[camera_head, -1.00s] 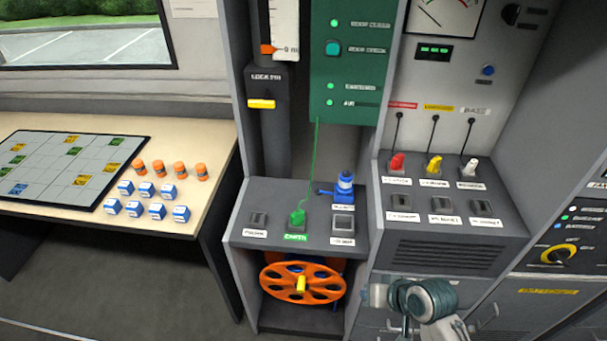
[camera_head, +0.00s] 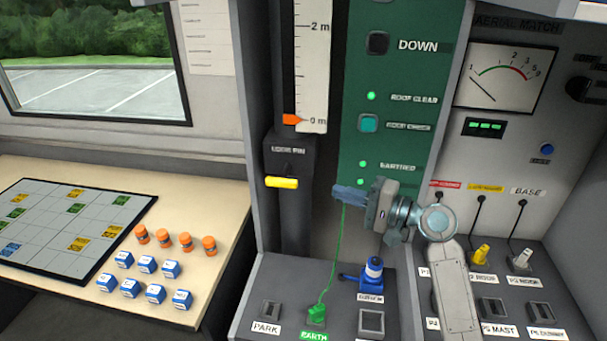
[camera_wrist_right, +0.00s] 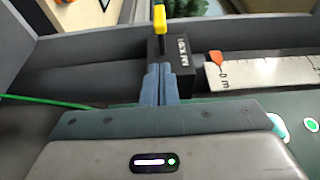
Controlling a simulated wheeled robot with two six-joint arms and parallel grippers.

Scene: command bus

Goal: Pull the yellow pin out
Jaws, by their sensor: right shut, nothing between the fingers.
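The yellow pin (camera_head: 282,182) sticks out of the front of the dark lock pin housing (camera_head: 290,157), below the height scale. My left gripper is not in view.
A green cord (camera_head: 338,255) hangs close behind my right gripper, down to the earth plug (camera_head: 316,314). The white scale (camera_head: 316,70) rises above the housing. The table with small blocks (camera_head: 128,288) is at the left.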

